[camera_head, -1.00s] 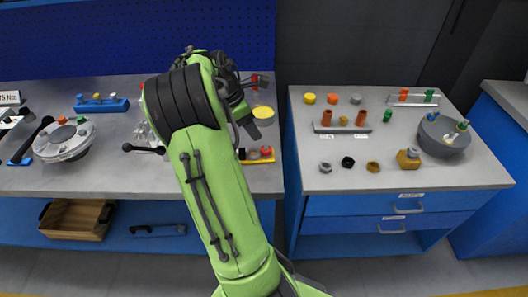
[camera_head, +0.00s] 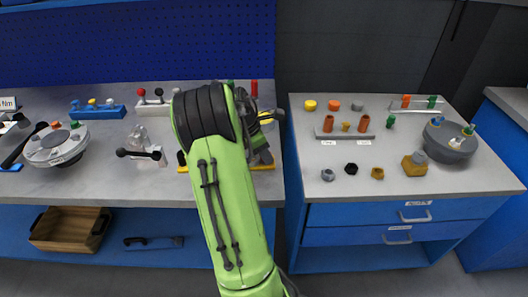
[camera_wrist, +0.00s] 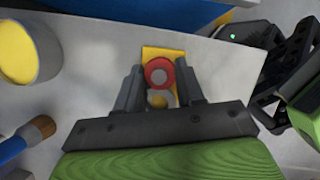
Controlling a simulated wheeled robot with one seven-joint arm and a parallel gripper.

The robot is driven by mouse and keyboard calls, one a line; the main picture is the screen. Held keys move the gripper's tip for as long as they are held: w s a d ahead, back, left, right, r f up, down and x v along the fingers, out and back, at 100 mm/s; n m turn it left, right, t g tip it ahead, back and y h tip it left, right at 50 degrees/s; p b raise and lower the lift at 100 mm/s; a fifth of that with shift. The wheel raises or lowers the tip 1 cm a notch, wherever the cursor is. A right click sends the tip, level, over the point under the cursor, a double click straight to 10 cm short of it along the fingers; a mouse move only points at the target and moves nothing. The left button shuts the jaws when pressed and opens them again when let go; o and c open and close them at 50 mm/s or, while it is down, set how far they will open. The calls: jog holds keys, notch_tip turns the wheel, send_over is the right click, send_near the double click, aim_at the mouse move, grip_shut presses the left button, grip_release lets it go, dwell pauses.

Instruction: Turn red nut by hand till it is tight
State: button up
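The red nut (camera_wrist: 159,73) shows in the wrist view as a red ring with a pale centre, over a narrow yellow plate (camera_wrist: 150,52). My gripper (camera_wrist: 160,68) points at it, with one dark finger on each side of the nut. The fingers stand apart, and I cannot make out firm contact with the nut. A small gold round part (camera_wrist: 157,102) lies between the fingers, nearer the palm. In the head view my gripper (camera_head: 262,155) is low over the yellow plate (camera_head: 264,167) at the bench's right end, and my arm hides the nut.
A yellow-topped grey cylinder (camera_wrist: 22,52) and a blue-handled brush (camera_wrist: 30,138) are left of my gripper in the wrist view. A grey clamp-like part (camera_head: 144,148) and a round flanged shell (camera_head: 57,144) stand farther left. The right bench (camera_head: 440,190) holds loose nuts and fittings.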

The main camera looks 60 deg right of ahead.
jog(key=c, duration=0.4)
jog(key=shift+c, duration=0.2)
jog(key=shift+r+p, duration=0.1)
jog(key=shift+p, duration=0.3)
jog(key=m+p, duration=0.2)
jog(key=p, duration=0.2)
jog(key=shift+r+m+g+y, duration=0.15)
jog(key=shift+m+g+y, duration=0.15)
jog(key=shift+y, duration=0.1)
jog(key=m+y+p, duration=0.1)
jog(key=m+p, duration=0.2)
jog(key=shift+w+d+g, duration=0.1)
jog(key=shift+d+g, duration=0.05)
jog(key=shift+g, duration=0.15)
jog(key=shift+f+m+p, duration=0.2)
jog(key=shift+m+p, duration=0.1)
jog(key=o, duration=1)
jog(key=shift+o, duration=0.2)
